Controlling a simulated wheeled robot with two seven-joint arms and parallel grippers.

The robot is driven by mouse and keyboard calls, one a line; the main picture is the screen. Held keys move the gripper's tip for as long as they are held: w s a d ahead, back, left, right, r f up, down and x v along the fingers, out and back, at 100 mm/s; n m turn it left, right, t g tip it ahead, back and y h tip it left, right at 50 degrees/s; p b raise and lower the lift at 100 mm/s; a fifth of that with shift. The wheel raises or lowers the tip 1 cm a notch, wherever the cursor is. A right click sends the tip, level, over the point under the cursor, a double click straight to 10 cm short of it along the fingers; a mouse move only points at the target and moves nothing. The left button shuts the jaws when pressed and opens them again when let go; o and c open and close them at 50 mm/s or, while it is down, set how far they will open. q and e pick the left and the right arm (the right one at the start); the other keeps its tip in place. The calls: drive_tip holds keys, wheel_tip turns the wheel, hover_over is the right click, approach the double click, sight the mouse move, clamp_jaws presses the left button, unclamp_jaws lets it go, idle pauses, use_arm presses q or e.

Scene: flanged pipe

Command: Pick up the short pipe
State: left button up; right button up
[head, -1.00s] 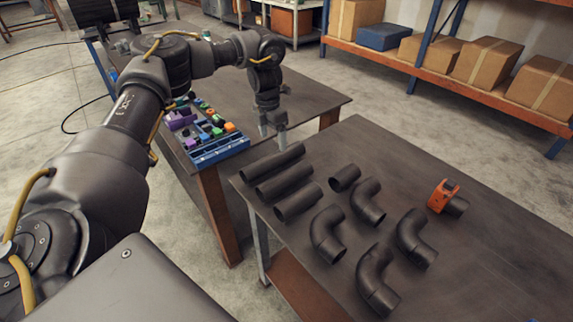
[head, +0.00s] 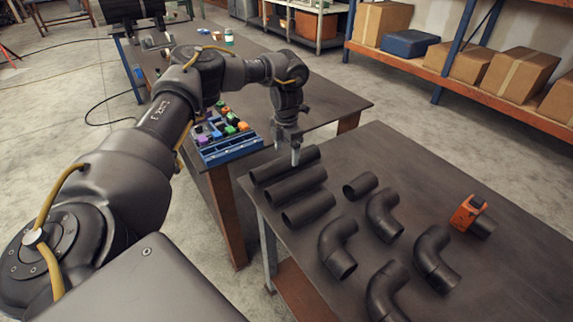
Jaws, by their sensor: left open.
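A short dark pipe (head: 360,186) lies on the near table (head: 440,170), to the right of three longer straight pipes. These are a long pipe (head: 285,164), a middle pipe (head: 291,186) and a shorter pipe (head: 308,209), lying side by side near the table's left edge. My left gripper (head: 288,149) points down with its fingers apart and nothing between them. In the picture its fingertips overlap the long pipe, up and left of the short pipe; I cannot tell their exact height. My right gripper is out of view.
Several elbow pipes (head: 383,217) lie in front and to the right of the short pipe. An orange clamp-like piece (head: 468,212) sits on a dark pipe stub at the right. A blue tray (head: 230,148) of coloured parts stands on the back table (head: 335,100). The near table's far right is clear.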

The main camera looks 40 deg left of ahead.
sight(286, 158)
use_arm(q)
drive_tip(key=shift+s, duration=0.1)
drive_tip(key=shift+f+p, duration=0.35)
drive_tip(key=shift+p, duration=0.05)
wheel_tip(286, 158, down, 4)
drive_tip(key=shift+r+p, duration=0.15)
drive_tip(key=shift+p, duration=0.45)
drive_tip(key=shift+f, duration=0.35)
drive_tip(key=shift+f, duration=0.25)
drive_tip(key=shift+w, duration=0.2)
drive_tip(key=c, duration=1.6)
drive_tip(key=shift+c, duration=0.2)
drive_tip(key=shift+r, duration=0.1)
